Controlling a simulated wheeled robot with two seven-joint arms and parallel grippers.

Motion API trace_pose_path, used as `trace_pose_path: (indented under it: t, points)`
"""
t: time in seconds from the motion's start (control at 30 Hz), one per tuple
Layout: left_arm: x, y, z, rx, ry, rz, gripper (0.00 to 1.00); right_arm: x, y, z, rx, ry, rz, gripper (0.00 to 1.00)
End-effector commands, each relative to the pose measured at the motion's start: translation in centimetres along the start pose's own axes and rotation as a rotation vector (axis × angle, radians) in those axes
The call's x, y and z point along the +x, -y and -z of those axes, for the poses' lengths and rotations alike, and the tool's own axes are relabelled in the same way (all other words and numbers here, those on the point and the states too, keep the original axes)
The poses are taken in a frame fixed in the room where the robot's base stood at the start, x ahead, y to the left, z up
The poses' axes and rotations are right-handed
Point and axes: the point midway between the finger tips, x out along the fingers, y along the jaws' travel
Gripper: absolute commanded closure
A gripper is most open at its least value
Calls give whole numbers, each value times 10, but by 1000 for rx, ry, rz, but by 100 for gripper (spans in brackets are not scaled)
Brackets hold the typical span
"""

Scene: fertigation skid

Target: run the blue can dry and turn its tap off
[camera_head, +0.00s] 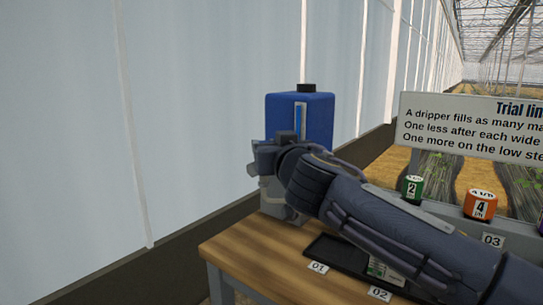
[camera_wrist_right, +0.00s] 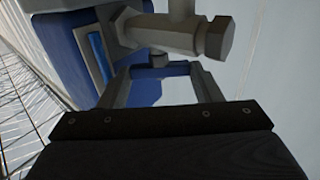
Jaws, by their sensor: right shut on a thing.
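The blue can (camera_head: 318,112) stands upright on a grey stand (camera_head: 272,197) at the far left end of the wooden bench, with a black cap on top. A pale strip with blue in it runs down its front; its level is hard to read. In the right wrist view the can (camera_wrist_right: 75,40) is at the upper left and its grey tap (camera_wrist_right: 170,32) crosses the top. My right gripper (camera_wrist_right: 160,72) is shut on the tap's small lower part, just under the body. In the head view my right gripper (camera_head: 262,158) hides the tap. My left gripper is out of view.
A black tray (camera_head: 318,247) lies on the bench (camera_head: 245,255), partly under my right arm. A green block marked 2 (camera_head: 412,189) and an orange block marked 4 (camera_head: 479,205) stand on a ledge at right, below a white sign (camera_head: 470,135). A greenhouse wall is at left.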

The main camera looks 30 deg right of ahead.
Motion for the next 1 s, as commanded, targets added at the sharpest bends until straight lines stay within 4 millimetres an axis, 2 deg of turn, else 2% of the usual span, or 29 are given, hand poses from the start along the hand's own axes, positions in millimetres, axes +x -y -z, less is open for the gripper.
trace_pose_path:
  t: [0.4, 1.0]
  points:
    - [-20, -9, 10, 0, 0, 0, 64, 1, -5, 1, 2, 6, 179, 65]
    - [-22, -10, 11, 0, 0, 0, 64, 1, -5, -2, 1, 6, 216, 65]
